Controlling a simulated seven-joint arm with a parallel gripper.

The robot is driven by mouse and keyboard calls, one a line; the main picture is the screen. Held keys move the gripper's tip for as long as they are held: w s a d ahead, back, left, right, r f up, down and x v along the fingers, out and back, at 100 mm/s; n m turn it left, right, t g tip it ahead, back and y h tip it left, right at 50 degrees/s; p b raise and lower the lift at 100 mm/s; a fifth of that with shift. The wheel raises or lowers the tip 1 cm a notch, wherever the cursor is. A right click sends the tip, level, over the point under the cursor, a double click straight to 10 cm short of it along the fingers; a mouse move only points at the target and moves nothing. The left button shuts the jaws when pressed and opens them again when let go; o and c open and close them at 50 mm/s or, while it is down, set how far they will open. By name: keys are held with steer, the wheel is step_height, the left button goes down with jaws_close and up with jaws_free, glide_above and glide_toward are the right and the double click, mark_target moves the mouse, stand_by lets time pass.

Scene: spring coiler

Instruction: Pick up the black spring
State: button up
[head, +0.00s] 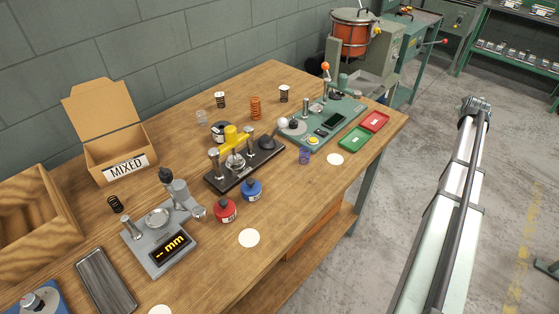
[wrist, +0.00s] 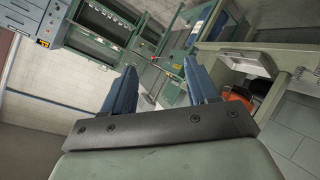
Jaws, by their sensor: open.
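A small black spring (head: 115,204) stands on the wooden bench in the head view, left of the grey gauge and below the MIXED box. Two other small dark pieces, one at the back (head: 220,99) and one further right (head: 284,94), show pale bands; I cannot tell whether they are springs. My gripper (wrist: 160,78) shows in the wrist view with its two blue fingers apart and nothing between them. It faces the far room, away from the bench top, and no spring shows in that view. In the head view my gripper cannot be made out.
The MIXED box (head: 118,152) and a wooden crate (head: 32,225) stand at left. A grey gauge (head: 160,232), black-and-yellow coiler (head: 243,160) and green station (head: 322,122) fill the middle. An orange spring (head: 255,108) is behind.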

steer(key=w+a+r+n, duration=0.1)
steer(key=w+a+r, duration=0.35)
steer(key=r, duration=0.35)
steer(key=w+a+n+y, duration=0.1)
steer(key=w+a, duration=0.2)
steer(key=a, duration=0.3)
steer(key=w+a+r+y, duration=0.1)
steer(key=w+a, duration=0.1)
steer(key=a, duration=0.4)
steer(key=w+a+n+y, duration=0.1)
steer(key=w+a, duration=0.2)
steer(key=a, duration=0.3)
steer(key=a+r+n+g+y, duration=0.1)
steer(key=a+n+g+y, duration=0.3)
steer(key=a, duration=3.9)
steer(key=s+a+n+y, duration=0.1)
steer(key=s+a, duration=0.2)
steer(key=a, duration=0.6)
steer(key=s+a+n+y, duration=0.1)
steer(key=s+a, duration=0.3)
steer(key=a, duration=0.4)
steer(key=n+g+h, duration=0.2)
steer(key=n+g, duration=0.3)
steer(key=g, duration=0.1)
glide_above(111, 199)
step_height(111, 199, down, 14)
jaws_close()
